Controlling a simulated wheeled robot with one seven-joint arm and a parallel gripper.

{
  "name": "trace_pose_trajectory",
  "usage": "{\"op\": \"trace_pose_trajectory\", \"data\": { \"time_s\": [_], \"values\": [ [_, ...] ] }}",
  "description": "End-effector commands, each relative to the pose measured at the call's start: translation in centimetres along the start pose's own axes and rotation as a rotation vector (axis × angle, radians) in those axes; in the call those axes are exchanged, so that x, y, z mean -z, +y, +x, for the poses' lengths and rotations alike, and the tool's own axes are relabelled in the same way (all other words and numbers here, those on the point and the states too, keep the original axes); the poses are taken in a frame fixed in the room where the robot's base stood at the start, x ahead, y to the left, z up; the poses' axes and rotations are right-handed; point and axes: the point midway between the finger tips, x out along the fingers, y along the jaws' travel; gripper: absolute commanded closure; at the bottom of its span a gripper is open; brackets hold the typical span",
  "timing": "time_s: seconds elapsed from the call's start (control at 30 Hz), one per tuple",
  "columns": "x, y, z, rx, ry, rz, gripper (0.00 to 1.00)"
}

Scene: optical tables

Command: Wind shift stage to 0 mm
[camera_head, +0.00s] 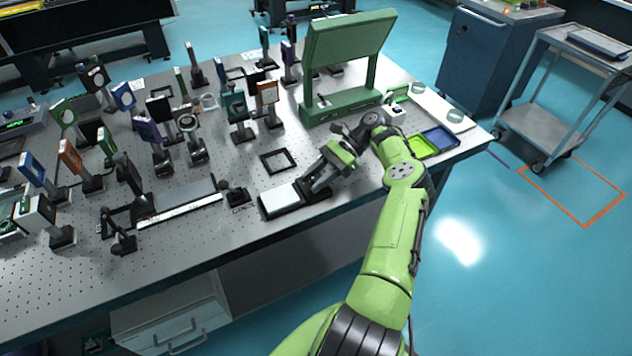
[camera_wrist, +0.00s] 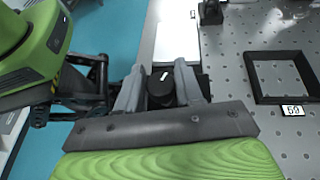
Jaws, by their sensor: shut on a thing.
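The shift stage (camera_head: 280,200) lies near the front edge of the table, a low black block with a white top plate. The white plate also shows at the top of the wrist view (camera_wrist: 178,35). A black knob (camera_wrist: 160,88) with a small white mark sits at the stage's near end. My gripper (camera_wrist: 160,80) is shut on this knob, with one grey finger on each side of it. In the head view my gripper (camera_head: 313,188) reaches the right end of the stage, and its fingers hide the knob there. I cannot see a scale reading.
A flat black square frame (camera_head: 278,161) lies behind the stage. A small black mount (camera_head: 238,194) stands to its left, near a long rail (camera_head: 180,208). A green stand (camera_head: 342,65) rises behind my arm. Green and blue trays (camera_head: 440,138) lie at right.

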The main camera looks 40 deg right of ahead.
Motion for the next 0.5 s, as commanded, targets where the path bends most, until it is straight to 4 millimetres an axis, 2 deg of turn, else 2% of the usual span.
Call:
{"op": "trace_pose_trajectory", "data": {
  "time_s": [0.5],
  "values": [
    [0.14,0.06,0.11,-0.096,0.000,-0.035,0.94]
  ]
}}
